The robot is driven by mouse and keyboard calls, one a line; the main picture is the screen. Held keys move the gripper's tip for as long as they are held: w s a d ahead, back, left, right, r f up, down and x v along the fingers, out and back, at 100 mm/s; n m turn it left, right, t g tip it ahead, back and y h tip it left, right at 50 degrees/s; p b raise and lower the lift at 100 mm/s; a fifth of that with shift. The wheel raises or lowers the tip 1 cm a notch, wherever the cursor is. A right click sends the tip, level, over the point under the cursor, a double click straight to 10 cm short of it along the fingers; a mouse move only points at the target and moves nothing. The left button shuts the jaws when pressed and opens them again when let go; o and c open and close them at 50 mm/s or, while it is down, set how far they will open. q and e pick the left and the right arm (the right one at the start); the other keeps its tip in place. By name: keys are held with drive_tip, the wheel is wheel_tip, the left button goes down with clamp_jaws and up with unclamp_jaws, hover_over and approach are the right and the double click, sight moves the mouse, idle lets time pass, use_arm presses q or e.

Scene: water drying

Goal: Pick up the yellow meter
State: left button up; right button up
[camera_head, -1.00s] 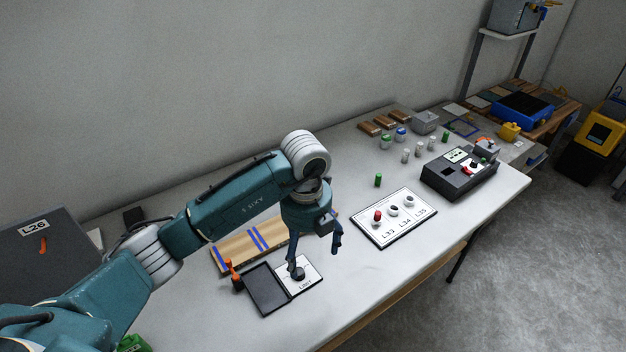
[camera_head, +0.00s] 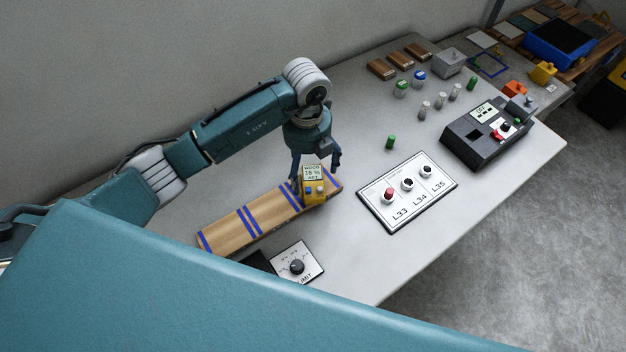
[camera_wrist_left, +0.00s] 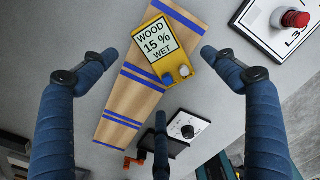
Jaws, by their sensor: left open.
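The yellow meter (camera_head: 315,196) sits at the right end of a wooden board (camera_head: 228,233) with blue stripes. Its display reads WOOD 15 % WET, and two small knobs, one blue and one grey, sit below it. My left gripper (camera_head: 315,172) is open above the meter, with fingers on either side of it in the head view. In the left wrist view the meter (camera_wrist_left: 185,68) lies between the spread fingertips, nearer the right finger. No contact shows there. My right gripper is not in view.
A dial panel (camera_head: 312,258) lies in front of the board, partly hidden by a teal link of mine. A white panel (camera_head: 441,201) with several knobs lies to the right. A green cylinder (camera_head: 390,142) and a black device (camera_head: 470,146) stand further back.

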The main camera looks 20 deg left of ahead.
sight(309, 181)
use_arm(q)
drive_tip(key=shift+f, duration=0.35)
drive_tip(key=f+p, duration=0.1)
drive_tip(key=f, duration=0.1)
drive_tip(key=f+p, duration=0.1)
drive_tip(key=shift+w+a+f, duration=0.1)
drive_tip(key=shift+w+f, duration=0.1)
drive_tip(key=shift+f, duration=0.7)
drive_tip(key=shift+c, duration=1.4)
drive_tip(key=c, duration=1.3)
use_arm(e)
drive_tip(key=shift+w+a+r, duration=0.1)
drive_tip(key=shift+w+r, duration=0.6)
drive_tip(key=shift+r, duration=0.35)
use_arm(q)
drive_tip(key=shift+w, duration=0.1)
